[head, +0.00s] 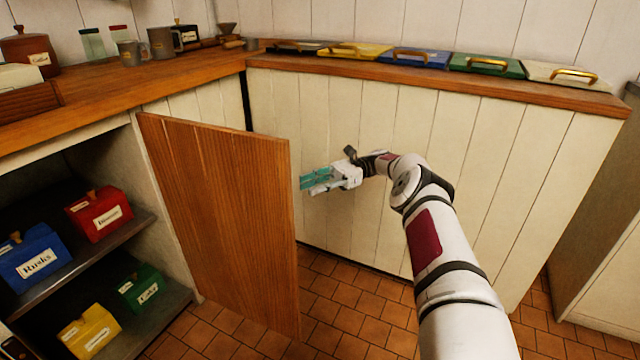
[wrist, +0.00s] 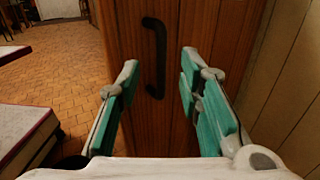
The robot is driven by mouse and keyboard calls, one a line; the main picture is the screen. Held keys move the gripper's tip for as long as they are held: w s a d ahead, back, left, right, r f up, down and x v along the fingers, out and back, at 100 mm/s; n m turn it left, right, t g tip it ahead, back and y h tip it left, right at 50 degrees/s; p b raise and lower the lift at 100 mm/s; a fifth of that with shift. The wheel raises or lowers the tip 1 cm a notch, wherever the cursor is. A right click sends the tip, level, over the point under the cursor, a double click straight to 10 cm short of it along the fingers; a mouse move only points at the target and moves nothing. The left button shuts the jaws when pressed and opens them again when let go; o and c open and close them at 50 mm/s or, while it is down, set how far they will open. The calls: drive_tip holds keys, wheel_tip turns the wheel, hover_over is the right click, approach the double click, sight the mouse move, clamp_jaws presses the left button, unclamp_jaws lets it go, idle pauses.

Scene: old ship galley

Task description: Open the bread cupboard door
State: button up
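The brown wooden cupboard door (head: 225,215) stands swung well open, with the cupboard interior exposed to its left. Its face with the dark handle (wrist: 155,57) shows in the wrist view; no handle shows on the side facing the head camera. My gripper (head: 313,179) is just past the door's free edge, on the handle side. In the wrist view my gripper (wrist: 158,100) has its two teal fingers spread wide, with nothing between them. The handle appears ahead of the fingers and apart from them.
The open cupboard's shelf (head: 80,255) holds a blue tin (head: 35,258) and a red tin (head: 100,212), with yellow and green tins below. A pale panelled counter front (head: 340,120) lies close behind my gripper. Tiled floor (head: 345,295) is clear beneath.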

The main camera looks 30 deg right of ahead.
drive_tip(key=shift+d+f, duration=0.1)
drive_tip(key=shift+d, duration=0.95)
drive_tip(key=shift+s, duration=0.1)
